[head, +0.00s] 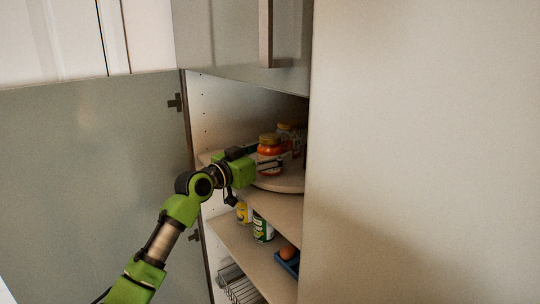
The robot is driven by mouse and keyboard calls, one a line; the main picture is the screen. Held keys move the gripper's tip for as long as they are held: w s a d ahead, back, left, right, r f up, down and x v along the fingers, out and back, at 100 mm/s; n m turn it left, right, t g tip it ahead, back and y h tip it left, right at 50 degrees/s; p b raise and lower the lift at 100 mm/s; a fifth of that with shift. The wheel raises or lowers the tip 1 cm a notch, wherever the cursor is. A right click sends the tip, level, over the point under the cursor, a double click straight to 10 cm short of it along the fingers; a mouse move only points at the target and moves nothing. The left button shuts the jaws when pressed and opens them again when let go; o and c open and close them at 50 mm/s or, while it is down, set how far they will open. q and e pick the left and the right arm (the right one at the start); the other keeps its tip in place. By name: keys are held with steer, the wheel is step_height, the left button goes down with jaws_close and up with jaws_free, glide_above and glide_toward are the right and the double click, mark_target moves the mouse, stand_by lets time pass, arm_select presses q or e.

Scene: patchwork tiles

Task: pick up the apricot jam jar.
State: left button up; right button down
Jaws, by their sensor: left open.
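An orange jar with a gold lid (268,150), which looks like the apricot jam jar, stands upright on a round board (285,183) on the cabinet's upper shelf. My left gripper (272,163) reaches in from the left and is open at the jar, with a finger across its lower front. I cannot tell whether the fingers touch the jar. Another jar (288,136) stands just behind it, partly hidden. My right gripper is not in view.
The lower shelf (244,254) holds a yellow can (243,213), a green can (263,230) and a blue tray (286,264) with a round orange-brown item. A wire rack (238,287) sits below. The open door (90,170) is at left; a tall panel (420,150) closes the right side.

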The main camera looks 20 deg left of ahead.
arm_select(q)
steer(key=c, duration=1.5)
steer(key=shift+r, duration=0.15)
steer(key=shift+c, duration=1)
